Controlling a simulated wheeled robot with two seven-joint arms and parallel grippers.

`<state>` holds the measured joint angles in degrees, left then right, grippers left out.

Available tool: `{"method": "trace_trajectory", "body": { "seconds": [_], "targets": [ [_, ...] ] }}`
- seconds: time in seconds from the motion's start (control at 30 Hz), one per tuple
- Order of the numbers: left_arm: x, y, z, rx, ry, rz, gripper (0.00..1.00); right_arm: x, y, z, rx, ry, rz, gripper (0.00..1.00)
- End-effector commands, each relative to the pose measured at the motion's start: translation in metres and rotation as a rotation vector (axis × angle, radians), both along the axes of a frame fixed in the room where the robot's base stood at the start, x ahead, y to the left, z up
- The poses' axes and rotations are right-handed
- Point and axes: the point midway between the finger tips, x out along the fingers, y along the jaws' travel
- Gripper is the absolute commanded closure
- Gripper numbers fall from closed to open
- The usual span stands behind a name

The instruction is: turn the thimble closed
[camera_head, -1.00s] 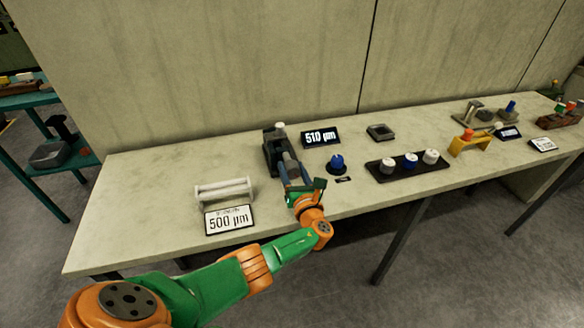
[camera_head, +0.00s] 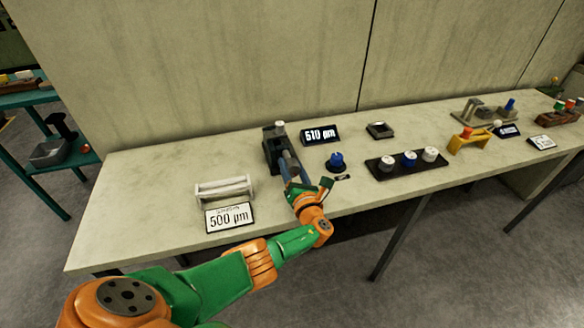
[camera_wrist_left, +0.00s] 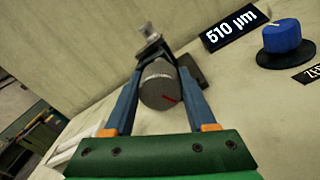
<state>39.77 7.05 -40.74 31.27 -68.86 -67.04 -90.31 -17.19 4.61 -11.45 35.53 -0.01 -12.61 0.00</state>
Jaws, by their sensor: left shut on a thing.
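The grey cylindrical thimble (camera_wrist_left: 158,88), with a red line on its end face, points toward me in the left wrist view. It sits on a dark micrometer stand (camera_head: 273,150) on the bench. My left gripper (camera_head: 292,174) is shut on the thimble, with one blue finger on each side of it. In the head view the fingers and wrist largely hide the thimble. The display (camera_head: 320,134) behind it reads 510 µm; it also shows in the left wrist view (camera_wrist_left: 234,27). A white card (camera_head: 229,217) reads 500 µm. My right gripper is not in view.
A blue knob (camera_head: 336,160) stands just right of the stand. A pale roller holder (camera_head: 224,189) lies to the left. A black tray (camera_head: 408,164) with several knobs and a small dark square dish (camera_head: 380,130) are further right. The bench's left end is clear.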

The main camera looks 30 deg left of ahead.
Motion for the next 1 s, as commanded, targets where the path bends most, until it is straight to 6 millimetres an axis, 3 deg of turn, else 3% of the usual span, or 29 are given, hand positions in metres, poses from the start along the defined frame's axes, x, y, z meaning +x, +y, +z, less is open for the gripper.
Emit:
{"method": "trace_trajectory", "body": {
  "seconds": [0.03, 0.07, 0.17, 0.47, 0.6, 0.8, 1.0],
  "targets": [
    [0.001, 0.000, 0.002, 0.003, -0.004, -0.001, 0.99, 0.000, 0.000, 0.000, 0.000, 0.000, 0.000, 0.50],
    [0.001, 0.000, 0.002, 0.003, -0.005, -0.001, 0.41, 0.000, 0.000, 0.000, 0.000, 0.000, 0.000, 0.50],
    [0.001, 0.000, 0.002, 0.002, -0.004, 0.000, 0.14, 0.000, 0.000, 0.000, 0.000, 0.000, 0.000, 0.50],
    [-0.001, -0.001, 0.001, 0.000, -0.001, 0.000, 0.14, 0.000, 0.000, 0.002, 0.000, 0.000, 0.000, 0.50],
    [-0.017, -0.020, 0.006, -0.003, 0.000, -0.002, 0.14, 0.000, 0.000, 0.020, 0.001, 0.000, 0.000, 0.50],
    [-0.041, -0.048, 0.002, -0.002, -0.001, -0.002, 0.14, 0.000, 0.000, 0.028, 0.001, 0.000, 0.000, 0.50],
    [-0.046, -0.054, 0.001, 0.000, -0.003, 0.000, 0.14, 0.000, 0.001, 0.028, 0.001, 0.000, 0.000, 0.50]
  ]
}}
